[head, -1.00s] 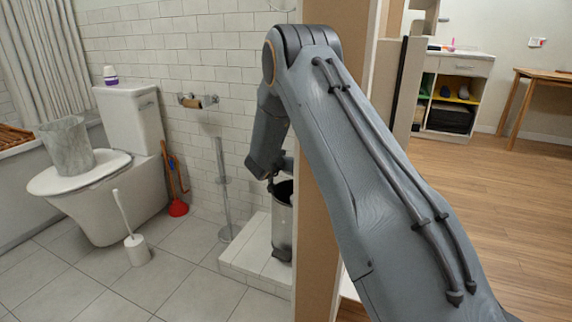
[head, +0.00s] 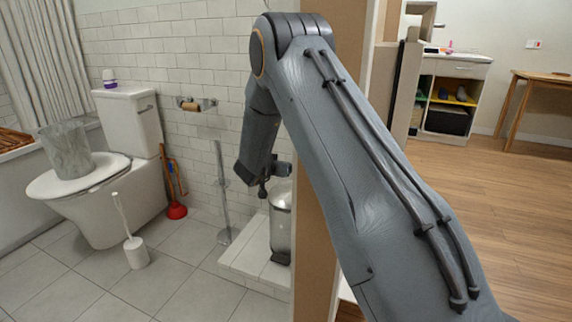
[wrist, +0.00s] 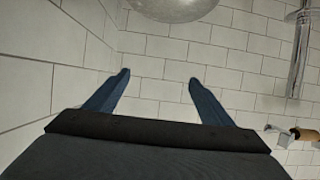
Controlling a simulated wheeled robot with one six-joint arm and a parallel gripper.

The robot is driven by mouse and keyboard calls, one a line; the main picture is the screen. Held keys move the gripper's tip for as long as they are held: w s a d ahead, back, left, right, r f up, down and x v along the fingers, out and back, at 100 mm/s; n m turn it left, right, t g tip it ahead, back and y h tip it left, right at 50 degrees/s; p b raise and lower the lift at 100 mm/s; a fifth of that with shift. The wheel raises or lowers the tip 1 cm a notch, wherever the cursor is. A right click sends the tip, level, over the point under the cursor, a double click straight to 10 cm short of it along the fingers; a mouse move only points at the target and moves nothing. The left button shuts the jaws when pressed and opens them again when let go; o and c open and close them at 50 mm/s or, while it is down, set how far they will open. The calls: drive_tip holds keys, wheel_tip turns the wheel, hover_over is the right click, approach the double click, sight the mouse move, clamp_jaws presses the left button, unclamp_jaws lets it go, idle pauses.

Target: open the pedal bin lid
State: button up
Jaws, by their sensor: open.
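The pedal bin (head: 281,228) is a silver cylinder on the white tiled step, partly hidden by the wall edge at its right. Its top (head: 283,190) looks silver and rounded, with no dark opening showing, so the lid appears shut. My gripper (head: 268,184) is just above and to the left of the bin's top in the head view, apart or touching I cannot tell. In the wrist view my gripper (wrist: 158,77) has its two fingers spread with nothing between them. A rounded metallic surface (wrist: 172,8), likely the bin's lid, shows at the top edge beyond the fingertips.
A wall end (head: 312,255) stands close at the right of the bin. The tiled floor (head: 190,285) in front is clear.

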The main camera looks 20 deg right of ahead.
drive_tip(key=v, duration=0.3)
drive_tip(key=shift+s+a+r+p, duration=0.1)
drive_tip(key=shift+s+a+p, duration=0.1)
drive_tip(key=shift+s+p, duration=0.1)
